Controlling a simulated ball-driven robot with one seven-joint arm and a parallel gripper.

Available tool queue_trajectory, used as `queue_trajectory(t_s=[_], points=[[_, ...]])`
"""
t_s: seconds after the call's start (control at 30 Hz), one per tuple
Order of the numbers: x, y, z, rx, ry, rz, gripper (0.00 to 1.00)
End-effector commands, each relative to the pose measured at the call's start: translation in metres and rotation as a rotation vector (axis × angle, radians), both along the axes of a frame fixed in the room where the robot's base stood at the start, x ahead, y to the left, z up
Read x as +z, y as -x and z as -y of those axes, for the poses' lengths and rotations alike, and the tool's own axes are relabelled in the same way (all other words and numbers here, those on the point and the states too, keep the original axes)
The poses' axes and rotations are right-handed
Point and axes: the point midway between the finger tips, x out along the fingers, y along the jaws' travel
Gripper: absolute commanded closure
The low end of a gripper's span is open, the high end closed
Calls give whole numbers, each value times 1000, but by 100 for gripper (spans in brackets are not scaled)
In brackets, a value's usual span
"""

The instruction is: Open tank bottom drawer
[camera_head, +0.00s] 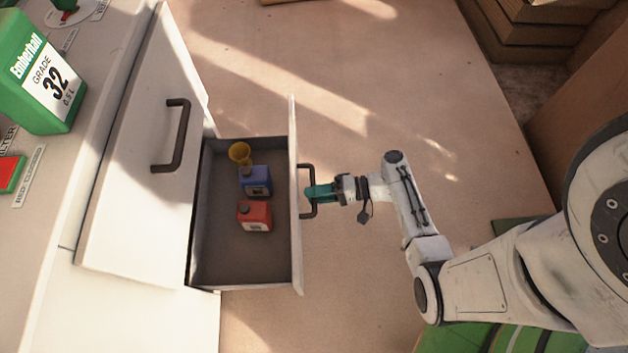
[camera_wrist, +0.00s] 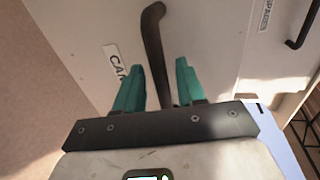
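The drawer (camera_head: 225,268) is pulled out from the white cabinet and stands open. It holds a blue can (camera_head: 256,181), a red can (camera_head: 254,216) and a yellow funnel (camera_head: 239,153). Its white front carries a dark bar handle (camera_head: 304,213). My gripper (camera_head: 318,191) has teal fingers and is at this handle. In the wrist view the handle (camera_wrist: 153,45) runs between the two fingers (camera_wrist: 160,82), with a visible gap on each side near the tips. The fingers stand apart. A label starting "CA" is partly hidden behind the left finger.
Another white front with a dark handle (camera_head: 172,140) is beside the open drawer on the cabinet. Stacked boards (camera_head: 530,35) are at the upper right. The brown floor (camera_head: 390,90) beyond the drawer is clear.

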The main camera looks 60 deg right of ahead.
Motion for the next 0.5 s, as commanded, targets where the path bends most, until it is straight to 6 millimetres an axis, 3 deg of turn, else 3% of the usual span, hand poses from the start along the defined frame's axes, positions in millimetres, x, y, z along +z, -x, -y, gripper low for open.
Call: queue_trajectory(t_s=[0.5], points=[[19, 69, 51, -3, 0, 0, 61]])
